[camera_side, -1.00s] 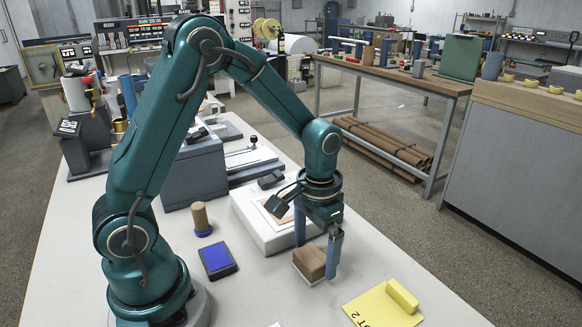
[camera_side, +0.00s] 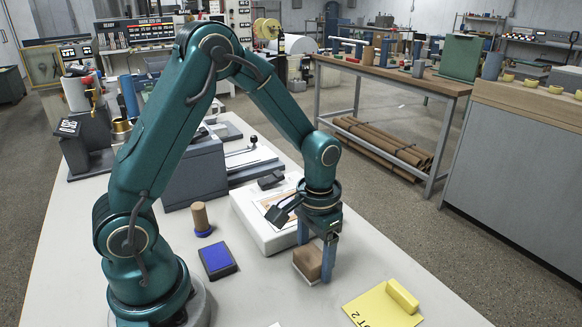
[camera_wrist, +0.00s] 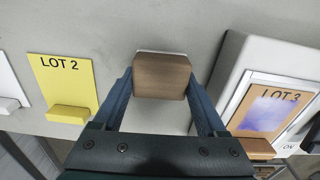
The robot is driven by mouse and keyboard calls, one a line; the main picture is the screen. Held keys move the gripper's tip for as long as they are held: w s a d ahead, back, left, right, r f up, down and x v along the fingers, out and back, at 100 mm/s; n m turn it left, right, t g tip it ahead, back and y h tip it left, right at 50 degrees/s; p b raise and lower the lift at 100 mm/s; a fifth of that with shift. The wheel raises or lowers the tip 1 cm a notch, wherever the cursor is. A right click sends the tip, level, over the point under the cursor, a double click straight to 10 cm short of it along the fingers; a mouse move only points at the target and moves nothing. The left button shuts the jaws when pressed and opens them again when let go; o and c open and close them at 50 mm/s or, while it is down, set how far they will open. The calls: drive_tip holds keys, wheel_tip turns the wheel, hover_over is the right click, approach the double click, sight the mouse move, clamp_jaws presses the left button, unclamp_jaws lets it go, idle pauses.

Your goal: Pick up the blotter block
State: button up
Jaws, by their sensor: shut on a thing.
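The wrist view also shows the block (camera_wrist: 161,76) at the ends of the two blue fingers of my gripper (camera_wrist: 160,88). The fingers are shut on the block. The side view does not show clearly whether its base touches the table.
A yellow LOT 2 card (camera_side: 378,306) with a yellow bar lies to the right. A white box (camera_side: 262,228) with a framed LOT 3 sheet (camera_wrist: 270,110) stands close behind. A blue pad (camera_side: 217,260) and a wooden-handled stamp (camera_side: 201,219) stand left.

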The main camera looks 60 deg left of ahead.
sight(316, 253)
drive_tip(key=shift+w+r, duration=0.1)
drive_tip(key=shift+r, duration=0.55)
wheel_tip(316, 253, up, 3)
drive_tip(key=shift+f, duration=0.15)
drive_tip(key=s+a+r, duration=0.1)
drive_tip(key=a+r, duration=0.1)
drive_tip(key=a, duration=0.1)
drive_tip(key=s+a+r, duration=0.2)
drive_tip(key=a, duration=0.2)
drive_tip(key=s+a+r, duration=0.2)
drive_tip(key=a+r, duration=0.1)
drive_tip(key=shift+a, duration=0.3)
